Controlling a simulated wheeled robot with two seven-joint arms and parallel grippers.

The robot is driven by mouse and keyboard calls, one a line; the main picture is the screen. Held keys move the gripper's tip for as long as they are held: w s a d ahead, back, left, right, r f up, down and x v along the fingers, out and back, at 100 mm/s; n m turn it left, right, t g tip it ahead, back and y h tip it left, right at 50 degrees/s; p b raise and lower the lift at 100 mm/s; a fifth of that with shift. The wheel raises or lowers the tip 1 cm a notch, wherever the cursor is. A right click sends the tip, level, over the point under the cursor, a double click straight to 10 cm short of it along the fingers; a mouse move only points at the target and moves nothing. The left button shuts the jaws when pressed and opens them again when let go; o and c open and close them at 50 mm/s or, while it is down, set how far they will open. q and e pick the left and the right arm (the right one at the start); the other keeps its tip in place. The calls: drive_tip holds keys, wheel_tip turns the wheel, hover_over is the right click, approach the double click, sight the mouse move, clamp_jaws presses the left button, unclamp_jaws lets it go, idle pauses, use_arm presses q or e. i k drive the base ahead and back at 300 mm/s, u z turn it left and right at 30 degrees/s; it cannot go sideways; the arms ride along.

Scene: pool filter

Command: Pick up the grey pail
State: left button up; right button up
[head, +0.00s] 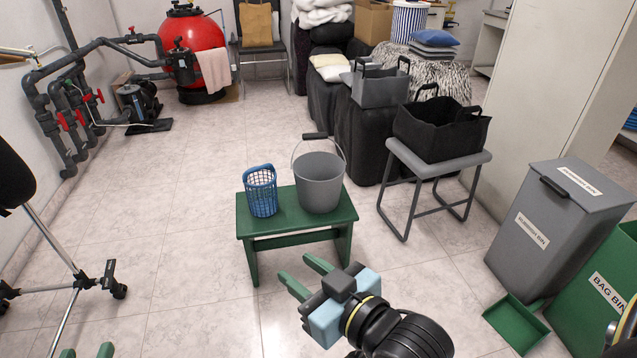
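The grey pail (319,182) stands upright on the right part of a green bench (297,226). Its thin wire handle with a dark grip stands raised above the rim. My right gripper (294,267) is in front of and below the bench in the picture, with its two green fingers spread and nothing between them. It is apart from the pail. Only the green fingertips of my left gripper (87,352) show at the bottom left edge; they are apart, with nothing seen between them. The rest of that gripper is out of view.
A blue basket (261,191) stands left of the pail on the bench. A grey stool (437,164) holds a black fabric bin (442,127). Grey (551,232) and green (600,300) bins stand at right.

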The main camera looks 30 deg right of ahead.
sight(318, 177)
drive_tip(key=z, duration=0.15)
drive_tip(key=i, duration=0.9)
drive_tip(key=u, duration=0.6)
